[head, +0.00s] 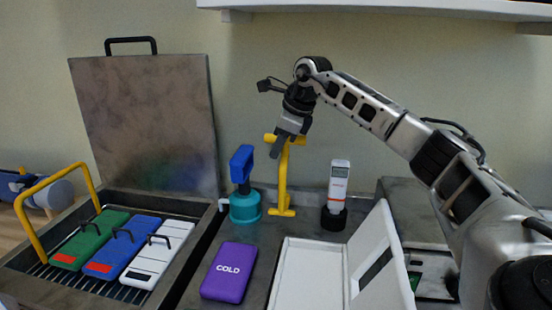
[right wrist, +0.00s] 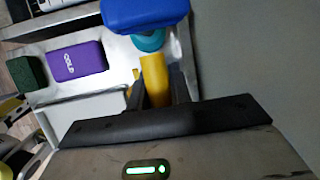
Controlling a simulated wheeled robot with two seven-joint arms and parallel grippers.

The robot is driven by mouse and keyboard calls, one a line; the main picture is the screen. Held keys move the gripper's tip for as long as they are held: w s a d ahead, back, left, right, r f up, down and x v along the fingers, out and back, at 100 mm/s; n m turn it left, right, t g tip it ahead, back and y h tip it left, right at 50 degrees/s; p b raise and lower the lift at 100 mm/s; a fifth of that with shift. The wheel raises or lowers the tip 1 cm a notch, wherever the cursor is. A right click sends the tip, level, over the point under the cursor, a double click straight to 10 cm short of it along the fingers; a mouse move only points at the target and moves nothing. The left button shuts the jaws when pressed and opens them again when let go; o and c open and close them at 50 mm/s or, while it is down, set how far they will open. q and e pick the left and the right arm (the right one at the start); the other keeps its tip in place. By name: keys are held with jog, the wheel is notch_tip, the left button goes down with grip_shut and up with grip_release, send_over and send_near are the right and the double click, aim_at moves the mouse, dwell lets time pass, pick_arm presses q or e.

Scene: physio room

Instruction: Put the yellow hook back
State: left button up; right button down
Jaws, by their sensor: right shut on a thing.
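The yellow hook (head: 283,185) is upright at the back of the bench, with a crossbar at its top and a wider foot at its bottom. My right gripper (head: 281,146) comes down from above and is shut on its top. In the right wrist view, the yellow grip (right wrist: 155,78) sits between the dark fingers of that gripper (right wrist: 160,92). I cannot tell whether the hook's foot touches the bench. My left gripper is not in view.
A blue-topped teal pot (head: 245,205) stands close left of the hook. A white meter (head: 338,182) in a black holder stands right. In front are a purple COLD pack (head: 229,272) and an open white case (head: 309,272). A tank with a yellow handle (head: 37,219) holds coloured packs at left.

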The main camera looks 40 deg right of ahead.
jog(key=shift+w+d+f+p, duration=0.1)
jog(key=shift+w+f, duration=0.2)
jog(key=shift+f, duration=0.55)
jog(key=shift+w+d+f+p, duration=0.15)
jog(key=shift+w+f, duration=0.1)
jog(key=shift+f, duration=0.6)
jog(key=shift+w+d+f+p, duration=0.1)
jog(key=shift+w+f, duration=0.2)
jog(key=shift+f, duration=0.65)
jog(key=c, duration=1.3)
grip_release()
jog(key=v, duration=1.2)
